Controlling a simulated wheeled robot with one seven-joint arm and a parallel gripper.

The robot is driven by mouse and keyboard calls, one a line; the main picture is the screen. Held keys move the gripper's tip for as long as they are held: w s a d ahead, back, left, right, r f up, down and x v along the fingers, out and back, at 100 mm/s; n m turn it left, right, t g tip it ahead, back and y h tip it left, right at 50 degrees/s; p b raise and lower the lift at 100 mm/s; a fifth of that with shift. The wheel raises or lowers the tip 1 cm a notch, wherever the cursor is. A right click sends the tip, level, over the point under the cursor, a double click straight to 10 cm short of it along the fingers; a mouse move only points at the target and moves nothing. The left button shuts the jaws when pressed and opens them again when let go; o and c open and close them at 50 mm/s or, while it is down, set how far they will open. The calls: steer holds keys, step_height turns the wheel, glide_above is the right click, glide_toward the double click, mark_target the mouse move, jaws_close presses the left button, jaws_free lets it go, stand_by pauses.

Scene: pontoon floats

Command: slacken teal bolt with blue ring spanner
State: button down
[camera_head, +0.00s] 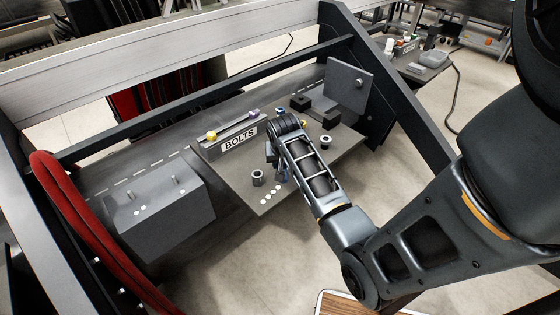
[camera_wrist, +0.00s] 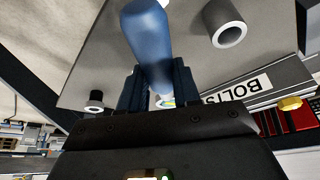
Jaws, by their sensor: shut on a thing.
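My gripper (camera_head: 275,155) is over the grey work board (camera_head: 238,188), beside the BOLTS rack. In the wrist view my gripper (camera_wrist: 156,90) is shut on the blue ring spanner (camera_wrist: 147,38), whose smooth blue handle stands out from between the fingers. In the head view only a bit of the spanner (camera_head: 283,173) shows below the fingers; its ring end cannot be made out. The BOLTS rack (camera_head: 240,139) carries a yellow bolt (camera_head: 210,135) and a purple bolt (camera_head: 253,113). I cannot pick out a teal bolt in either view.
A grey hollow cylinder (camera_head: 257,178) stands on the board near my gripper. A dark ringed piece (camera_head: 326,141) and black blocks (camera_head: 301,103) lie to the right. An upright plate (camera_head: 348,86) stands behind. A dark box with pins (camera_head: 160,212) is at left.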

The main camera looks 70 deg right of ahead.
steer(key=shift+s+d+n+p, duration=0.25)
steer(key=shift+s+n+p, duration=0.1)
steer(key=shift+s+n, duration=0.25)
steer(key=shift+s+d+t, duration=0.15)
steer(key=shift+s+t, duration=0.05)
steer(key=shift+t, duration=0.1)
steer(key=shift+s+n, duration=0.1)
steer(key=shift+n, duration=0.3)
steer(key=shift+s+d+n+p, duration=0.25)
steer(key=shift+s+n+p, duration=0.05)
steer(key=shift+s, duration=0.05)
stand_by(0.4)
steer(key=shift+s+d, duration=0.1)
steer(key=shift+s+d+n+t+y, duration=0.25)
steer(key=shift+s+n+t+y, duration=0.1)
steer(key=shift+n, duration=0.15)
steer(key=shift+s+d, duration=0.1)
stand_by(0.5)
steer(key=shift+s+d+n, duration=0.3)
steer(key=shift+n, duration=0.3)
